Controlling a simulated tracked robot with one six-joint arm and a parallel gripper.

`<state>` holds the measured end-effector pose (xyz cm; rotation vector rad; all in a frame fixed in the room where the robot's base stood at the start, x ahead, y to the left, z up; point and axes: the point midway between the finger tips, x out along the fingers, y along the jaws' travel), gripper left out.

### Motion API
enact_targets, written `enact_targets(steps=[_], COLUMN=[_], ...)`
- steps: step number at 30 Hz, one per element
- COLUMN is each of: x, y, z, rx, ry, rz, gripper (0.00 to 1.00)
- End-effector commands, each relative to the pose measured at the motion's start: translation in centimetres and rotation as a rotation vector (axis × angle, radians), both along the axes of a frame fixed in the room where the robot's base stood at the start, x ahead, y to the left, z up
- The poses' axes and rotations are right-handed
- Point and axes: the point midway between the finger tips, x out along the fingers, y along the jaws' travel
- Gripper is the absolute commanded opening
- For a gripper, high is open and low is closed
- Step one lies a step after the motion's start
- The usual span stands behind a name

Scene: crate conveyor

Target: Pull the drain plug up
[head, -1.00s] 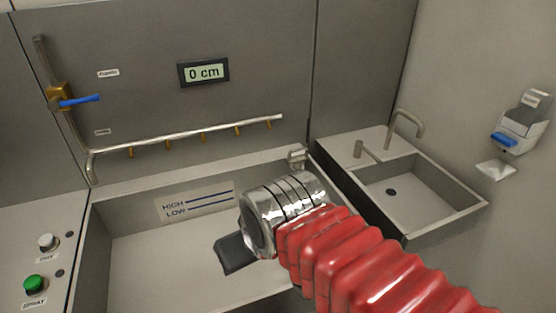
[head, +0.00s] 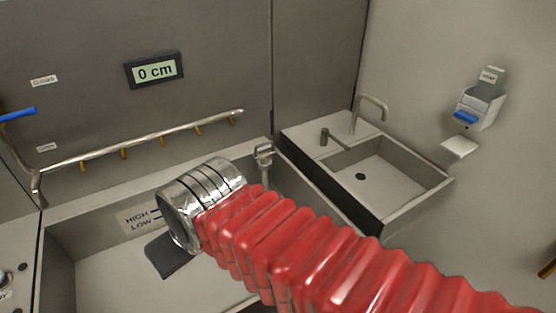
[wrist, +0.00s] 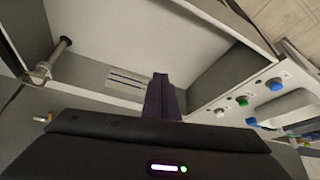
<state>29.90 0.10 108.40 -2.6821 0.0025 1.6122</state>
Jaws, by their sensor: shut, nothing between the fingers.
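An upright metal pipe with a bracket-like top (head: 263,155), which looks like the drain plug, stands at the far right corner of the big basin (head: 110,285). Its lower part is hidden behind my arm in the head view. It also shows in the wrist view (wrist: 60,52), at the left, running to the basin's corner. My gripper (head: 172,258) is over the basin, left of the pipe and apart from it. Its dark fingers are together and empty, as the wrist view also shows (wrist: 162,95).
A small sink (head: 400,185) with a tap stands to the right. A spray pipe (head: 150,145) runs along the back wall below a display (head: 154,70) reading 0 cm. A dispenser (head: 480,105) hangs on the right wall. Buttons (wrist: 242,101) line a panel beside the basin.

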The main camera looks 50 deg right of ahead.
Motion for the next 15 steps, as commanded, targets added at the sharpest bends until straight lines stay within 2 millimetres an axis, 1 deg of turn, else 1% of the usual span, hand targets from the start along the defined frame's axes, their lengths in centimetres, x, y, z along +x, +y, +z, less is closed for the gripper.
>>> enact_targets(steps=[3, 4, 8, 11, 15], x=[0.3, 0.5, 1.4, 2.6, 4.7], y=[0.1, 0.5, 0.9, 1.0, 0.8], z=[-0.5, -0.7, -1.7, -2.5, -3.3], rx=[0.047, 0.066, 0.19, 0.32, 0.511], ry=[0.023, 0.032, 0.084, 0.127, 0.178], rz=[-0.043, -0.058, -0.169, -0.288, -0.468], gripper=[0.0, 0.0, 0.0, 0.0, 0.0])
